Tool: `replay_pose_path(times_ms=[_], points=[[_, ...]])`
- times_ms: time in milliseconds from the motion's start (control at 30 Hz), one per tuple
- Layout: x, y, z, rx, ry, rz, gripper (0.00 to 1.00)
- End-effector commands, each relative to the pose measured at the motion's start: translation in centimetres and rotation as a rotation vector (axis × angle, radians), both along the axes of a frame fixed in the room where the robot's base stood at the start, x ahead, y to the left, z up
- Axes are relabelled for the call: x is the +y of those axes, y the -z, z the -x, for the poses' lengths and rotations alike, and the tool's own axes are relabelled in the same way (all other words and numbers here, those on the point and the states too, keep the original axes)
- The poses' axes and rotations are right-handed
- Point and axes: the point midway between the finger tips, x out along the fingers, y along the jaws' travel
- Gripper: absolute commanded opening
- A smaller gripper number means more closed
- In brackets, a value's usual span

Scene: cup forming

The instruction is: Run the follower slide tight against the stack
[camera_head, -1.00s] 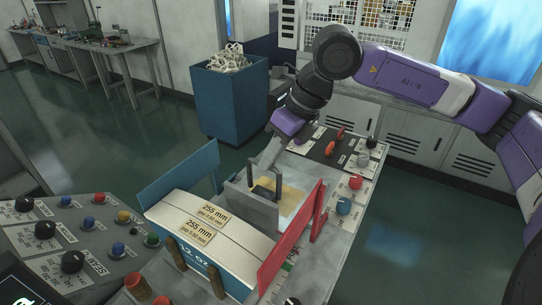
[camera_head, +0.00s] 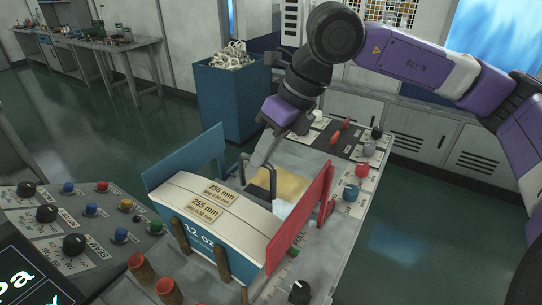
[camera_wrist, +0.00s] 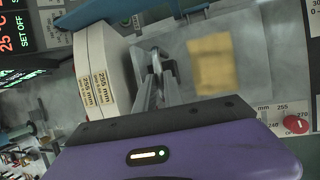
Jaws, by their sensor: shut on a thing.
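The stack (camera_head: 225,237) is a set of white, curved cup blanks with a blue "12 oz" front and 255 mm labels; it also shows in the wrist view (camera_wrist: 98,75). It stands between a blue side board (camera_head: 185,160) and a red side board (camera_head: 298,222). The follower slide's dark handle (camera_head: 262,178) rises just behind the stack; it also shows in the wrist view (camera_wrist: 160,55). My gripper (camera_head: 258,163) reaches down from behind with its fingers shut on this handle. The follower's lower face is hidden, so contact with the stack cannot be told.
A yellowish pad (camera_head: 290,184) lies on the grey bed behind the follower. Brown posts (camera_head: 222,262) stand at the stack's front. A knob panel (camera_head: 75,225) is at left. Knobs (camera_head: 350,193) line the right edge. A blue bin (camera_head: 233,95) stands behind.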

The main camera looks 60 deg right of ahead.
Motion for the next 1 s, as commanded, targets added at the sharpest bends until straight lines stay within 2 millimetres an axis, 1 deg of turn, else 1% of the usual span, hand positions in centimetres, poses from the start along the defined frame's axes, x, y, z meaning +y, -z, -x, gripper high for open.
replay_pose_path(times_ms=[33, 100, 300, 667, 700, 767, 800, 1000], points=[[0.8, 0.5, -0.1, -0.006, -0.004, 0.002, 0.00], [1.6, 0.4, -0.1, -0.006, -0.004, 0.002, 0.00], [3.1, 0.1, 0.0, -0.006, -0.002, 0.000, 0.00], [3.4, -0.2, 0.1, -0.005, -0.003, -0.004, 0.00], [3.4, -0.2, 0.1, -0.005, -0.003, -0.004, 0.20], [3.3, -0.1, 0.1, -0.004, -0.003, -0.003, 0.32], [3.3, -0.1, 0.1, -0.004, -0.003, -0.003, 0.34], [3.2, -0.1, 0.1, -0.003, -0.001, -0.002, 0.34]])
